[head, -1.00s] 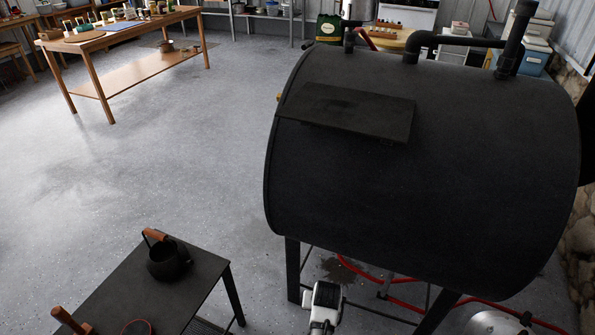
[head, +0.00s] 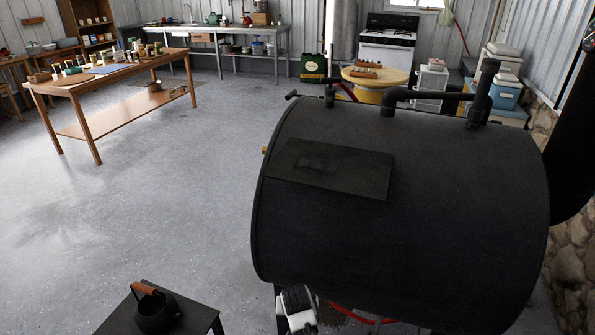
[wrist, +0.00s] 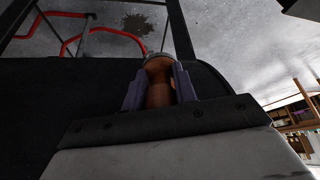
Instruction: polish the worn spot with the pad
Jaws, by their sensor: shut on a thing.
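My gripper (wrist: 160,88) is shut on a brown, rounded handle (wrist: 160,92), which I take to be the pad's. Its two grey-purple fingers press on either side of it. The pad's working face is hidden. In the head view, a flat dark plate (head: 362,178) lies on top of the black barrel stove (head: 420,225). A darker smudge on the plate looks like the worn spot (head: 315,163). My gripper is low at the stove's near side, well below the plate. In the head view only a white and black part of my arm shows.
Black pipes (head: 435,97) rise from the stove's far edge. A small dark table (head: 193,318) with a kettle (head: 155,310) stands at the lower left. A wooden workbench (head: 110,75) is farther back. Open floor lies left of the stove.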

